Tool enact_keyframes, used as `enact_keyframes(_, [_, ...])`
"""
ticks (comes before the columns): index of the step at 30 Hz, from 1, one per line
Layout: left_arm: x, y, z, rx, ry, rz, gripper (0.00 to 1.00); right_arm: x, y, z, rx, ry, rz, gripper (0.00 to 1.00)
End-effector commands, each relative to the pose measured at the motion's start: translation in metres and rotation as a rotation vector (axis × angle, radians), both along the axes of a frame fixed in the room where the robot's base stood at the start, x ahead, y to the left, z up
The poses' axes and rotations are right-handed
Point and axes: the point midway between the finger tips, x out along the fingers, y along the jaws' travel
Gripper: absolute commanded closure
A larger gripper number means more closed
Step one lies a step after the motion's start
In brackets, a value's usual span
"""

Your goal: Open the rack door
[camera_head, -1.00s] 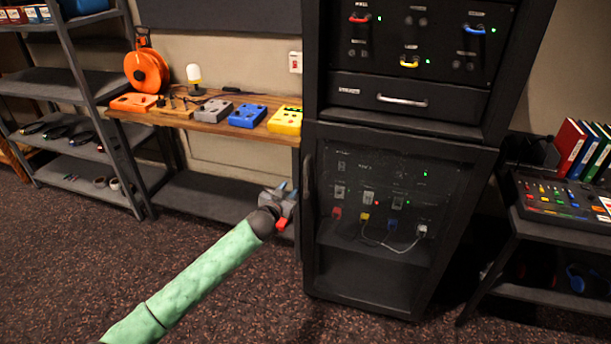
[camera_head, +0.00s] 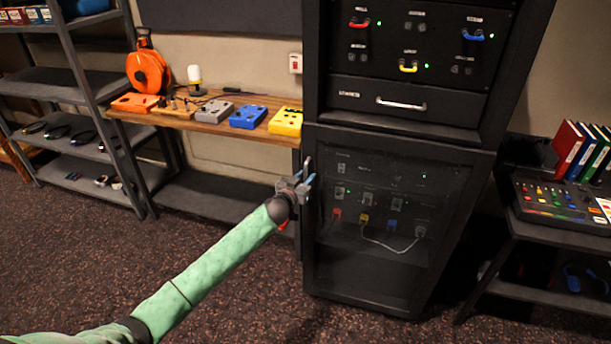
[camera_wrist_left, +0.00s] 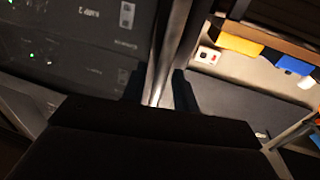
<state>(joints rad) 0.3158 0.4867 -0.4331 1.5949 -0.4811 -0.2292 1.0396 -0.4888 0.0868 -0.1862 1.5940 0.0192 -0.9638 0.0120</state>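The rack door (camera_head: 350,270) is a dark, see-through panel on the lower half of the tall black rack, and it looks shut. Its upright handle is at the door's left edge, mostly hidden by my gripper in the head view. My left gripper (camera_head: 308,176) is at that handle, on the green-sleeved arm. In the left wrist view the handle (camera_wrist_left: 163,75) shows as an upright bar between the two dark fingertips (camera_wrist_left: 160,90). The fingers stand apart on either side of it, with a gap showing. My right gripper is not in view.
A drawer with a silver handle (camera_head: 401,104) sits above the door. A wooden bench (camera_head: 215,122) with coloured boxes stands close on the left. A mixer table (camera_head: 545,232) stands on the right. The carpet in front of the rack is clear.

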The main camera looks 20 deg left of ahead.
Motion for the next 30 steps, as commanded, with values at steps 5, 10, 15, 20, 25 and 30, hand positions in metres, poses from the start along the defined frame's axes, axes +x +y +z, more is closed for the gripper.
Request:
enact_keyframes(5, [0.005,0.000,0.000,0.001,0.000,0.001,0.71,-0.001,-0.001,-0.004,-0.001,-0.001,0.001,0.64])
enact_keyframes(10, [0.005,-0.001,0.000,0.001,0.000,0.000,0.71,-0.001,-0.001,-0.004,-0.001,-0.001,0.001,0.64])
enact_keyframes(15, [0.005,-0.001,0.000,0.001,0.000,0.000,0.98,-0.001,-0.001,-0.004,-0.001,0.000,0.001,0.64])
enact_keyframes(20, [0.005,-0.001,0.000,0.001,0.000,0.000,1.00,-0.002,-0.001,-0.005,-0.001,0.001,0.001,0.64])
enact_keyframes(25, [0.002,-0.001,0.000,0.001,0.000,0.003,1.00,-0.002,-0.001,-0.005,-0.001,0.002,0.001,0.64])
enact_keyframes(30, [-0.009,-0.002,-0.002,0.000,0.001,0.021,1.00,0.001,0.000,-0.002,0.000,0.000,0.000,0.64])
